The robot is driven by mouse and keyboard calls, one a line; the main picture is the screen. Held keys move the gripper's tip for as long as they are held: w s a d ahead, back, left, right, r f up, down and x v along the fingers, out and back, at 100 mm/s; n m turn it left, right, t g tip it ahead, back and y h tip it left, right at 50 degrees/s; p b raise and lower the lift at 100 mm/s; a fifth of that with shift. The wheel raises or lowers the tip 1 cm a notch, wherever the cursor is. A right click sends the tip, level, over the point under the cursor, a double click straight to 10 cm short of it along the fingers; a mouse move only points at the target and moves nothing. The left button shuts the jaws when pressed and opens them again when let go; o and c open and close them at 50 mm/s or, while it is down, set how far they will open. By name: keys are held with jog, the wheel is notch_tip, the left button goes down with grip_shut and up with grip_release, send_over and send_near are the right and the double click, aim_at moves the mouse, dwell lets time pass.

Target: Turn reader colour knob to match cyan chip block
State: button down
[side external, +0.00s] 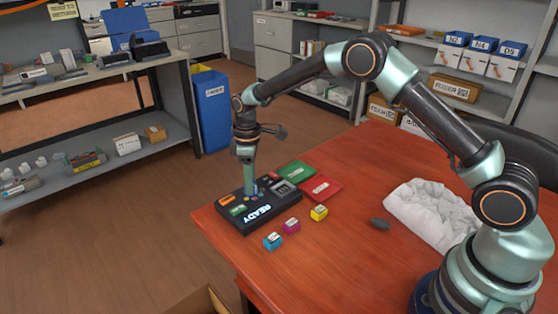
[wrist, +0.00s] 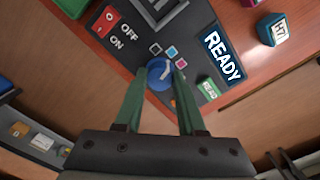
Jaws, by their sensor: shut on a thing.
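The dark reader (side external: 254,218) lies flat near the table's left edge, its display lit with READY. Its blue round colour knob (wrist: 160,73) sits between the fingertips of my gripper (wrist: 158,78), which is shut on it from above. A pale pointer mark shows on the knob, on its upper-right part in the wrist view; exactly which square it faces is hard to tell. Small colour squares surround the knob, including cyan (wrist: 172,51) and magenta (wrist: 181,63). The cyan chip block (side external: 272,241) stands on the table in front of the reader and also shows in the wrist view (wrist: 272,30).
A magenta block (side external: 291,225) and a yellow block (side external: 318,213) stand beside the cyan one. Green (side external: 297,172) and red (side external: 321,188) flat pads lie behind the reader. A dark small object (side external: 379,223) and white cloth (side external: 432,211) lie to the right.

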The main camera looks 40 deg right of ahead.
jog(key=shift+r+n, duration=0.1)
jog(key=shift+n, duration=0.4)
jog(key=c, duration=0.5)
grip_release()
notch_tip(320, 180, up, 12)
dwell(0.4)
